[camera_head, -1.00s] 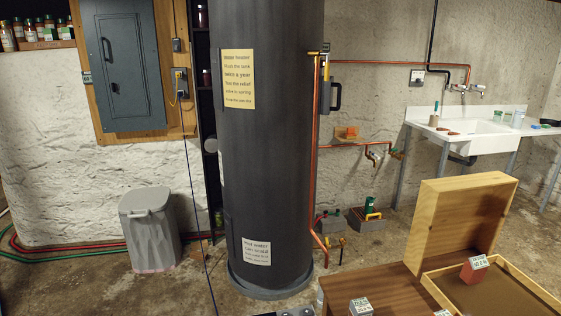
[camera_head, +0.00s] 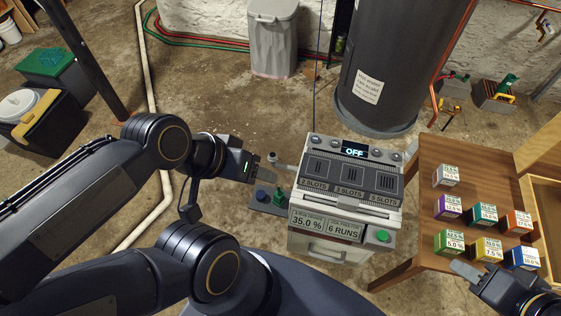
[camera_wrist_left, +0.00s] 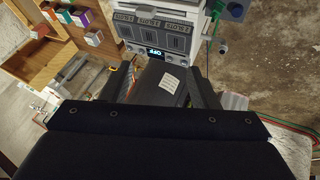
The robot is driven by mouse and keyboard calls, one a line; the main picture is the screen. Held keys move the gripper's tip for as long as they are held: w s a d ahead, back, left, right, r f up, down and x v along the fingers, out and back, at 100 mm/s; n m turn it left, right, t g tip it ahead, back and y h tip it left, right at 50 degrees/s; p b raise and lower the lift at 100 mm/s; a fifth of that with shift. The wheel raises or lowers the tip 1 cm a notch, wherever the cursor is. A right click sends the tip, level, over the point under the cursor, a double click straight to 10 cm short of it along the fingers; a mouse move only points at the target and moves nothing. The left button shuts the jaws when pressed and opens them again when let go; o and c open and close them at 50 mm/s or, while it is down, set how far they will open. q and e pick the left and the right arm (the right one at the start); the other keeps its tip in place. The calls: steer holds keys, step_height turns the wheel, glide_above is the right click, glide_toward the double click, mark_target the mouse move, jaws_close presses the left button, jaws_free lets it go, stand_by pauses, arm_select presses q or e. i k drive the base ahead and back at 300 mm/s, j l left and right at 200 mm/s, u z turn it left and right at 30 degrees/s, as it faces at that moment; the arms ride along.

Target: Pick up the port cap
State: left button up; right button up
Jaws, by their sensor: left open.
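A small grey round piece (camera_head: 272,157), which looks like the port cap, sits on a stub at the left side of the grey machine (camera_head: 345,180). It also seems to show in the left wrist view (camera_wrist_left: 222,47). I cannot be sure that it is the cap. My left gripper (camera_head: 258,172) is close to its left, apart from it as far as I can tell. In the left wrist view my left gripper's fingers (camera_wrist_left: 165,78) stand apart with nothing held between them. My right gripper (camera_head: 468,280) is at the lower right by the wooden table; its jaw gap is unclear.
A side shelf on the machine holds a blue knob (camera_head: 261,194) and a green piece (camera_head: 279,195). The wooden table (camera_head: 425,170) carries several coloured labelled blocks. The black tank (camera_head: 385,70) stands behind the machine. A white floor pipe (camera_head: 150,90) runs at left.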

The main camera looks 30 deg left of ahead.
mark_target(261, 195)
steer(key=k+z, duration=0.25)
steer(key=k+l+z, duration=0.25)
steer(key=k, duration=0.15)
steer(key=j+z, duration=0.2)
steer(key=z, duration=0.2)
steer(key=j+z, duration=0.25)
steer(key=z, duration=0.15)
steer(key=j+z, duration=0.25)
steer(key=z, duration=0.15)
steer(key=j+z, duration=0.2)
steer(key=z, duration=0.2)
steer(key=k+j+z, duration=0.15)
steer(key=z, duration=0.3)
steer(key=k+j, duration=0.25)
steer(key=j, duration=0.2)
steer(key=k+j, duration=0.3)
steer(key=j, duration=0.15)
steer(key=k+j, duration=0.25)
steer(key=j, duration=0.2)
steer(key=k+j, duration=0.3)
steer(key=j, duration=0.15)
steer(key=k+j, duration=0.25)
steer(key=j, duration=0.25)
steer(key=k+j, duration=0.25)
steer(key=j, duration=0.2)
steer(key=k+j, duration=0.3)
steer(key=j, duration=0.15)
